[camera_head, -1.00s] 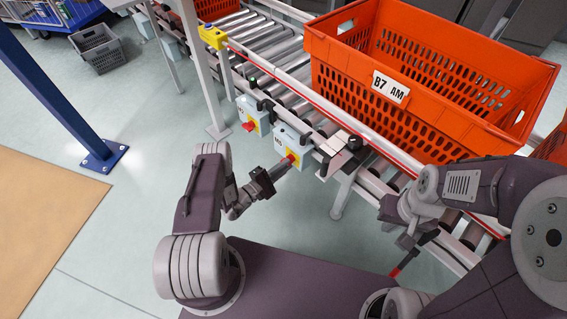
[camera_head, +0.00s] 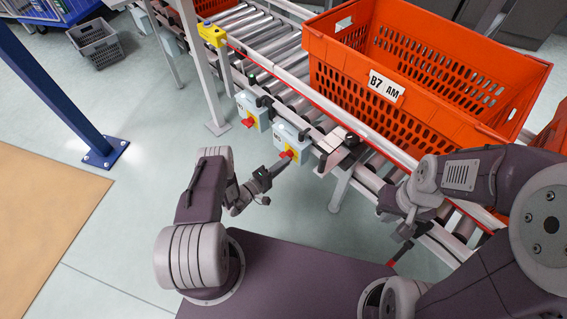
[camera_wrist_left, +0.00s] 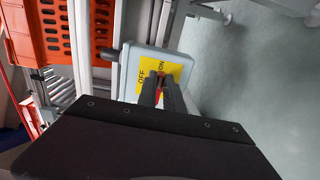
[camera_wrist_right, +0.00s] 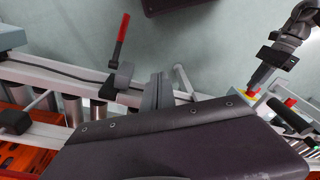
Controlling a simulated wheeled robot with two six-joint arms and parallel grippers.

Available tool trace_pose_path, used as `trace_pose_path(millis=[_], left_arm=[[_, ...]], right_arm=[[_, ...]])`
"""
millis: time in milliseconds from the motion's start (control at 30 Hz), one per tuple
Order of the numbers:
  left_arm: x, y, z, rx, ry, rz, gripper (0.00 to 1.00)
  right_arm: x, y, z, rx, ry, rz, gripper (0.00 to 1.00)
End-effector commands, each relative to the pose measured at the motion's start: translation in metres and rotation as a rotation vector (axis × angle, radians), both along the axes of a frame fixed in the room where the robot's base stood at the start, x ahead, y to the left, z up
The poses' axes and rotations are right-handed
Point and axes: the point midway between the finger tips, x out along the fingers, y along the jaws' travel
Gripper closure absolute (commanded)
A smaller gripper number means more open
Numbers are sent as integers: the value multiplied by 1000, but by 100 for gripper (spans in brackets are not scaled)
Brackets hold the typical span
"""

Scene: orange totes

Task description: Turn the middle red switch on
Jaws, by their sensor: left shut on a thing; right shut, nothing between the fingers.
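A pale blue switch box (camera_head: 293,139) hangs on the near side of the conveyor frame, with a red switch (camera_head: 287,154) on its face. My left gripper (camera_head: 281,164) is at this switch. In the left wrist view its fingers (camera_wrist_left: 160,92) are shut on the red knob, in front of a yellow plate (camera_wrist_left: 176,69) marked OFF and ON. The fingers hide most of the knob, so its exact angle is unclear. A second box with a red switch (camera_head: 248,122) hangs farther left, untouched. My right gripper (camera_wrist_right: 158,88) is shut and empty beside the conveyor.
An orange tote (camera_head: 420,95) labelled B7 AM stands on the roller conveyor (camera_head: 281,72). A red-handled lever (camera_wrist_right: 121,38) is near my right gripper. A blue post (camera_head: 60,90) stands at the left. The floor between the post and my left arm is clear.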

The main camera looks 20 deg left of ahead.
Motion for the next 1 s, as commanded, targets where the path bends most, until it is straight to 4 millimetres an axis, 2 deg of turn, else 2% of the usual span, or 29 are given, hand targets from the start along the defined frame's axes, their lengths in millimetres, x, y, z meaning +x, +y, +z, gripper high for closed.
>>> trace_pose_path(millis=[367,400,467,500,833,1000], left_arm=[[-1,0,-2,6,1,1,100],[-1,0,-2,6,1,1,86],[-1,0,-2,5,0,1,70],[-1,0,-1,5,0,1,67],[-3,2,0,4,0,1,67],[-27,19,3,2,2,8,67]], right_arm=[[0,0,0,0,0,0,100],[0,0,0,0,0,0,100],[0,0,0,0,0,0,100],[0,0,0,0,0,0,100],[0,0,3,0,0,0,100],[0,0,17,0,0,0,100]])
